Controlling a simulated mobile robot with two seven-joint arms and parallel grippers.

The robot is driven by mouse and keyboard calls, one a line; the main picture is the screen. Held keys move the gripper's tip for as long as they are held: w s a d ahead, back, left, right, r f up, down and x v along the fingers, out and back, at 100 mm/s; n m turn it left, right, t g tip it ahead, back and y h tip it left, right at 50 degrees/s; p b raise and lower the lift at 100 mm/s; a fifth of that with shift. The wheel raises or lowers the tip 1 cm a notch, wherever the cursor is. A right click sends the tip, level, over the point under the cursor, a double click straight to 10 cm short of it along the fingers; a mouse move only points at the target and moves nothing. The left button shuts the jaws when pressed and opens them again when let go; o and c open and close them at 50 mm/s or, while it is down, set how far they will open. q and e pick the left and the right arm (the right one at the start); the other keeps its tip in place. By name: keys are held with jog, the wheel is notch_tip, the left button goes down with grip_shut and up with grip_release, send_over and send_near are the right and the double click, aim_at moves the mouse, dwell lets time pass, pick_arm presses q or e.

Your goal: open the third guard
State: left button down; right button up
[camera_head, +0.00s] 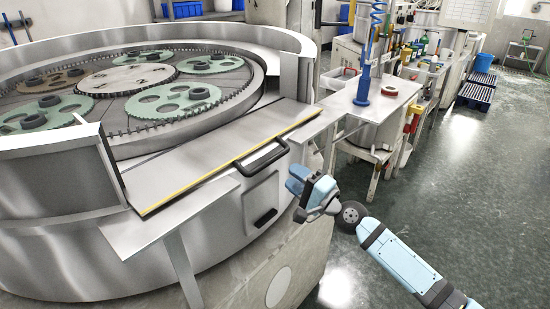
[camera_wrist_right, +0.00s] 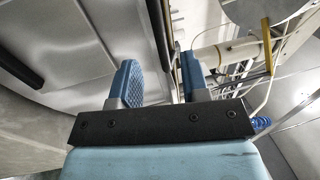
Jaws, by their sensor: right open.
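A flat metal guard panel (camera_head: 205,165) with a yellow front edge lies across a gap in the round wall of the lapping machine (camera_head: 60,180). A black bar handle (camera_head: 264,160) is on the panel near its right end. I cannot tell which guard is the third. My right gripper (camera_head: 299,187) is just right of this handle, apart from it in the head view. In the right wrist view my right gripper (camera_wrist_right: 162,84) is open, with a dark bar (camera_wrist_right: 158,30) showing between and beyond its fingers; contact is not clear. My left gripper is not in view.
A second dark handle (camera_head: 265,218) is on the machine's side below the panel. Green carrier discs (camera_head: 172,99) lie inside the ring. A bench (camera_head: 375,98) with a blue post stands to the right. The green floor at the right is open.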

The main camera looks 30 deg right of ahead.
pick_arm(q)
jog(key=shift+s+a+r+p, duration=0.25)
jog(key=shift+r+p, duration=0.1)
jog(key=shift+p, duration=0.35)
pick_arm(e)
jog(key=x, duration=0.7)
